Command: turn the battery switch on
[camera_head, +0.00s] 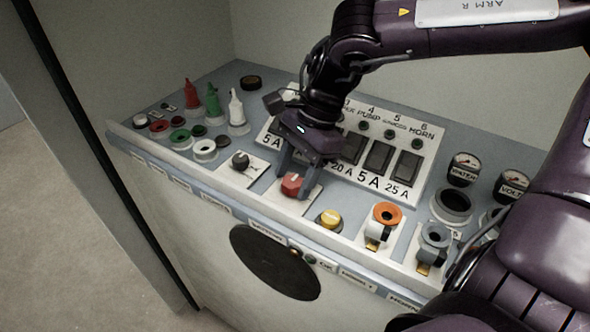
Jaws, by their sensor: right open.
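The red battery switch knob (291,184) sits on a white square plate on the sloped blue-grey console. A label below it on the front edge appears to read BATTERY. My right gripper (294,186) comes down from the upper right and is open. Its two fingers stand on either side of the red knob, and contact with the knob cannot be told. The knob's exact setting is too small to read. My left gripper is not in view.
A black knob (240,160) is left of the red one, and a yellow button (329,220) is right of it. Orange (386,213) and grey (435,237) key-like fittings follow. The breaker panel (407,194) lies behind my gripper. Bottles (212,104) stand far left.

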